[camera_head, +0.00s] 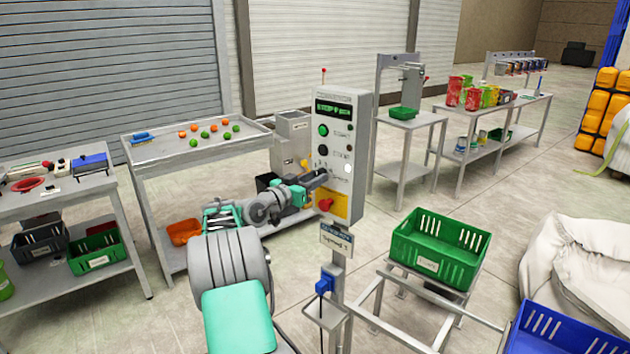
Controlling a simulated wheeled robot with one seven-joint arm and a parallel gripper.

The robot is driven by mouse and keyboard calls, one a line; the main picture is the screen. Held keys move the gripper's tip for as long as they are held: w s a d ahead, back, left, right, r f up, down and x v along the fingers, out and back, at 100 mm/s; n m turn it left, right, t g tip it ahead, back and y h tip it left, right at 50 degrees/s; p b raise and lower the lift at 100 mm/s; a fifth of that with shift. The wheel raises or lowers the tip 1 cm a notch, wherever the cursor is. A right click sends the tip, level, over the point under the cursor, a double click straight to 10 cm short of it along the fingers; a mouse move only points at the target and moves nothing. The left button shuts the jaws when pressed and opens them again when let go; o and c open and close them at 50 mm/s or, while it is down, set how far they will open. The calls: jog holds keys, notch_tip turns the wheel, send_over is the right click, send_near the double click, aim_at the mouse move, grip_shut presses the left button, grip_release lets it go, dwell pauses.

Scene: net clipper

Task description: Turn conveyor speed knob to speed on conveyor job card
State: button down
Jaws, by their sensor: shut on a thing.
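The grey conveyor control box (348,120) stands on a post in the middle of the view. It has a lit green display (333,108), a green button (323,130), a black button (323,150) and a red stop button (326,204) on a yellow plate. My gripper (320,177) reaches in from the left and is shut at the lower middle of the panel, on what appears to be the speed knob. The jaws hide the knob and its pointer. The job card (336,240) hangs below the box; it reads "Speed" with a digit too small to be sure of.
A blue plug (324,283) is on the post below the card. A green crate (438,250) on a stand is to the right, and a blue crate (560,330) is at the lower right. A table with orange and green balls (200,150) is behind my arm.

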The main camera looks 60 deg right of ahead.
jog(key=shift+s+n+b, duration=0.1)
jog(key=shift+n+b, duration=0.25)
jog(key=shift+n, duration=3.05)
jog(key=c, duration=1.1)
grip_release()
